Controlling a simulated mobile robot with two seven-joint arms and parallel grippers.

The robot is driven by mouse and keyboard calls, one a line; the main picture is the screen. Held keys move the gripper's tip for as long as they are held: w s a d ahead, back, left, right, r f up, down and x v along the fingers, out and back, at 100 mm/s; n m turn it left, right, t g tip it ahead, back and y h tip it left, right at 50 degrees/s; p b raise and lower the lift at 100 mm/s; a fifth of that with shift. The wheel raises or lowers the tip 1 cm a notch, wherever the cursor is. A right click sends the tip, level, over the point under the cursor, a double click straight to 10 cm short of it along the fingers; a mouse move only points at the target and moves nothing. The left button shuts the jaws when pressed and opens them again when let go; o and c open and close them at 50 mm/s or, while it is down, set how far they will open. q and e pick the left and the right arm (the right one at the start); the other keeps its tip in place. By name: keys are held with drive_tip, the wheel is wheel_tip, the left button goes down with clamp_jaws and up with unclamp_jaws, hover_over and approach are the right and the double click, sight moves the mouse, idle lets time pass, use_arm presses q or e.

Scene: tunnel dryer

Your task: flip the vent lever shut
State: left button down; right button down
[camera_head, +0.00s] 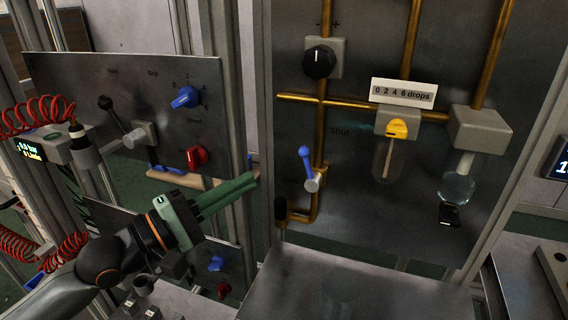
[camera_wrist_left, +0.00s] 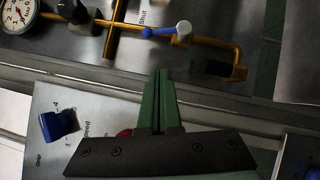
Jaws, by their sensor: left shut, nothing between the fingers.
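A small blue lever (camera_head: 306,160) with a grey pivot sits low on the brass pipe of the right-hand panel. It points up and slightly left, and the word "Shut" is printed above and right of it. In the left wrist view the blue lever (camera_wrist_left: 160,32) also shows, beyond my fingertips. My left gripper (camera_head: 255,178) has green fingers, shut and empty, pointing right toward the lever from its left, with a gap between. The fingers also show in the left wrist view (camera_wrist_left: 160,72). My right gripper is not in view.
The left panel (camera_head: 75,75) carries a black-knobbed lever (camera_head: 105,103), a blue knob (camera_head: 185,97) and a red knob (camera_head: 196,157). Brass pipes, a black knob (camera_head: 319,62) and a yellow-capped dropper (camera_head: 397,128) are on the right panel. A metal ledge (camera_head: 350,290) lies below.

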sight(304, 158)
use_arm(q)
drive_tip(key=w+d+r+p, duration=0.1)
drive_tip(key=w+d, duration=0.1)
drive_tip(key=d, duration=0.5)
drive_tip(key=shift+r+p, duration=0.3)
drive_tip(key=shift+r, duration=0.05)
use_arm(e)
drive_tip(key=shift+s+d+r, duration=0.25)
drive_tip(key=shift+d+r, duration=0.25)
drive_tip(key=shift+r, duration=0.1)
use_arm(q)
drive_tip(key=shift+w, duration=0.1)
drive_tip(key=d+r+m+p, duration=0.1)
drive_tip(key=p, duration=0.5)
drive_tip(key=shift+s+d+r, duration=0.15)
drive_tip(key=shift+s+r, duration=0.05)
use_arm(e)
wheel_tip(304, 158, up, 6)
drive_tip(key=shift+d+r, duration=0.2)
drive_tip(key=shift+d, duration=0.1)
use_arm(q)
drive_tip(key=shift+f, duration=0.1)
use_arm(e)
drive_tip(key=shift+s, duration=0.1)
